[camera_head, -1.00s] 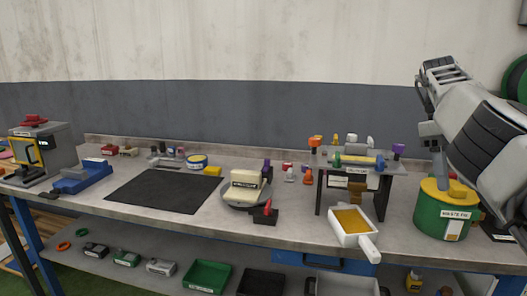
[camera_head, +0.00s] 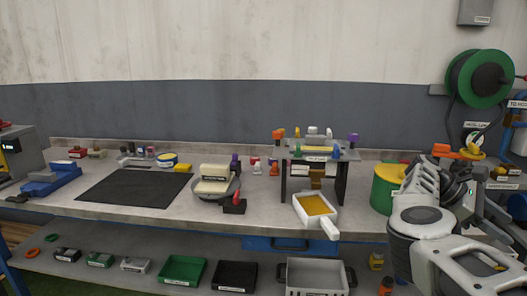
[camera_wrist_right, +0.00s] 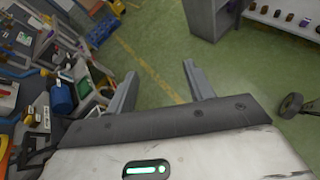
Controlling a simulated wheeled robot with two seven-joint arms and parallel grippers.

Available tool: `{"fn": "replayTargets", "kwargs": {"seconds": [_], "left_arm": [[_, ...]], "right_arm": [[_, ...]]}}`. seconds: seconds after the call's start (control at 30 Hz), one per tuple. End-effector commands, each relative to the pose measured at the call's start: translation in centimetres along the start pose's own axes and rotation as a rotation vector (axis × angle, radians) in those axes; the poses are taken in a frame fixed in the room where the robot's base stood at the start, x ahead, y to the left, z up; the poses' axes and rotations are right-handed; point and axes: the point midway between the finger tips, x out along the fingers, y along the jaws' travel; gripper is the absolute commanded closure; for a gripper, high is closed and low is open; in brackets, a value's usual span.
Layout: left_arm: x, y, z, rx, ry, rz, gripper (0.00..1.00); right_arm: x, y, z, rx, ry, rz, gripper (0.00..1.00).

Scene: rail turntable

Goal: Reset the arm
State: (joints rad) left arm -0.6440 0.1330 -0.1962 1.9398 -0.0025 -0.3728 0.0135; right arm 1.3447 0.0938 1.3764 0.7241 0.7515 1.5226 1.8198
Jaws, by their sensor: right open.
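My right arm (camera_head: 424,222) is folded at the lower right of the head view, in front of the bench's right end. It partly hides the green bin with the yellow lid (camera_head: 388,188). In the right wrist view my right gripper (camera_wrist_right: 160,72) has its two fingers apart, with nothing between them. Beyond the fingers is green floor with a yellow line. The fingertips cannot be made out clearly in the head view. My left gripper is in neither view.
The workbench (camera_head: 130,228) holds a black mat (camera_head: 135,190), a small raised stand (camera_head: 340,180) and a white scoop tray (camera_head: 316,207). A green hose reel (camera_head: 478,78) hangs on the wall at right. Green and black trays (camera_head: 182,270) lie on the lower shelf. Floor shows clear below the gripper.

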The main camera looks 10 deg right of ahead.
Motion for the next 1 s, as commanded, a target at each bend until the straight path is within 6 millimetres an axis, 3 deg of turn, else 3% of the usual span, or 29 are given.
{"fn": "replayTargets", "kwargs": {"seconds": [0.03,0.13,0.23,0.33,0.47,0.6,0.73,0.77,0.9,1.0], "left_arm": [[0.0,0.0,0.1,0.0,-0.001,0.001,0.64],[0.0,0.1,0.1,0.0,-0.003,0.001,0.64],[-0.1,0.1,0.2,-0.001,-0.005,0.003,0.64],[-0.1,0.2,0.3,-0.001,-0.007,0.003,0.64],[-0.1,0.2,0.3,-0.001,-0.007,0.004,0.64],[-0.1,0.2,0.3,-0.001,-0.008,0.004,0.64],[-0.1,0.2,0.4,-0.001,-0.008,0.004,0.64],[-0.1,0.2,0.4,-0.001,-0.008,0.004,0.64],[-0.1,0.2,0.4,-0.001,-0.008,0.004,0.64],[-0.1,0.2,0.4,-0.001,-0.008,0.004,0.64]], "right_arm": [[2.9,0.6,1.1,-0.079,-0.162,0.079,0.47],[5.1,2.4,3.8,-0.289,-0.48,0.246,0.47],[4.0,3.9,5.2,-0.536,-0.813,0.39,0.47],[0.5,4.5,4.3,-0.806,-1.165,0.505,0.47],[-5.3,2.5,-1.0,-1.151,-1.648,0.613,0.47],[-9.8,-3.2,-9.0,-1.43,-2.134,0.671,0.47],[-11.5,-10.4,-15.8,-1.58,-2.533,0.692,0.47],[-11.7,-12.2,-17.1,1.593,2.607,-0.692,0.47],[-11.4,-21.6,-22.5,1.288,2.381,-0.553,0.47],[-10.4,-28.7,-25.1,1.073,2.24,-0.475,0.47]]}}
